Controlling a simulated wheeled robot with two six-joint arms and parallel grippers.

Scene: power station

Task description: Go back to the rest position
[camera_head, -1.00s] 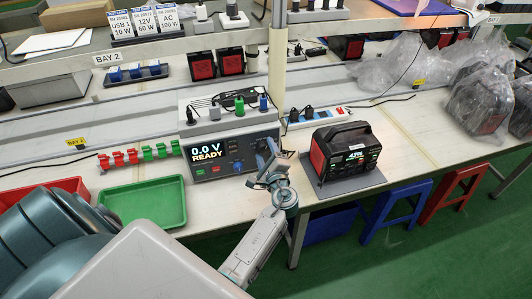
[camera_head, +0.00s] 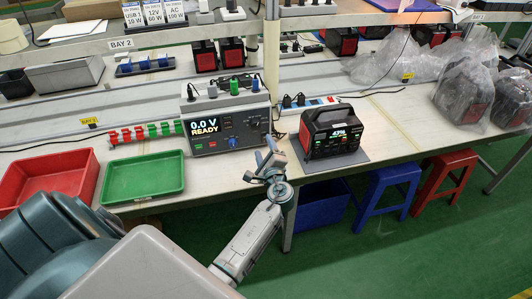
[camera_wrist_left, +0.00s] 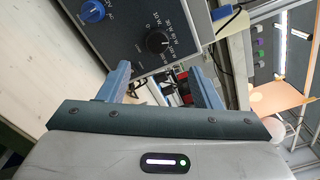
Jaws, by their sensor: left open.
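My left gripper (camera_head: 270,152) is at the front edge of the workbench, between the grey tester and the power station. It is open and nothing is between its fingers. In the left wrist view the two blue fingers (camera_wrist_left: 160,72) stand apart, with the tester's black dial behind them. The black and red power station (camera_head: 331,131) stands upright on a grey mat to the right of the gripper, its display lit. The grey tester (camera_head: 228,128) stands to the left, reading "0.0 V READY". My right gripper is not in view.
A green tray (camera_head: 143,199) and a red tray (camera_head: 22,194) lie at the bench's left front. A socket strip (camera_head: 327,102) lies behind the power station. Bagged units (camera_head: 466,98) stand far right. Blue (camera_head: 399,172) and red (camera_head: 449,162) stools stand on the floor in front.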

